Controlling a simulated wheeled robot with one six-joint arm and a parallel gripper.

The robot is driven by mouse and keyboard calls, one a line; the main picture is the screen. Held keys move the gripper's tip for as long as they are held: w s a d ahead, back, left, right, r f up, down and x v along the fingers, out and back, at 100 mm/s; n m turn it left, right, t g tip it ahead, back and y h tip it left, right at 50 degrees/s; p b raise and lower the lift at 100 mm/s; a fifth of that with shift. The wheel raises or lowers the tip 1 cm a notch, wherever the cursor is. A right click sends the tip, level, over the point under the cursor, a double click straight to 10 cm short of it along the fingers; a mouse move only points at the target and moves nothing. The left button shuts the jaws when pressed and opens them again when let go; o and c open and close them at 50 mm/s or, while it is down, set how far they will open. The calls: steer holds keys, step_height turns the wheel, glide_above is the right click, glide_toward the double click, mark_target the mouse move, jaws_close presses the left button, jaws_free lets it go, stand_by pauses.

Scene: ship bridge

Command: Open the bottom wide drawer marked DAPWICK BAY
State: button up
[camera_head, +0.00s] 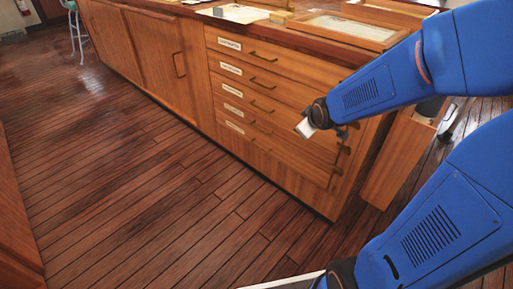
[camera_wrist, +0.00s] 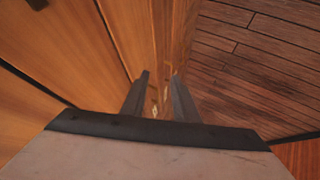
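A wooden cabinet holds a stack of several wide drawers with pale labels and dark handles in the head view. The bottom wide drawer (camera_head: 280,149) is the lowest labelled one and looks shut, flush with the front. Its label (camera_head: 235,128) is too small to read. A dark handle (camera_head: 262,147) shows on its left half. My gripper (camera_head: 343,132) is in front of the right end of the stack, partly covering the drawer fronts there. In the wrist view my gripper (camera_wrist: 160,80) has its two dark fingers apart, with wood showing between them and nothing held.
Cabinet doors (camera_head: 172,60) stand left of the drawers, and the counter top (camera_head: 285,36) carries papers and a framed tray (camera_head: 350,29). The plank floor (camera_head: 130,170) in front is clear.

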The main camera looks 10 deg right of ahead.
mark_target(257, 146)
steer(key=w+a+f+n+t+y, duration=0.25)
steer(key=w+f+n, duration=0.45)
steer(key=w+f, duration=0.8)
steer(key=s+a+f+n+t+y, duration=0.1)
steer(key=s+a+f+n+t, duration=0.1)
steer(key=f, duration=0.6)
steer(key=s+a+f+n+t+y, duration=0.1)
steer(key=s+a+f+n+t, duration=0.15)
steer(key=f, duration=0.65)
steer(key=x, duration=1.1)
steer(key=r+x, duration=0.1)
steer(key=x, duration=0.5)
steer(key=shift+w+d, duration=0.15)
steer(key=shift+w, duration=0.2)
jaws_close()
steer(key=shift+f, duration=0.1)
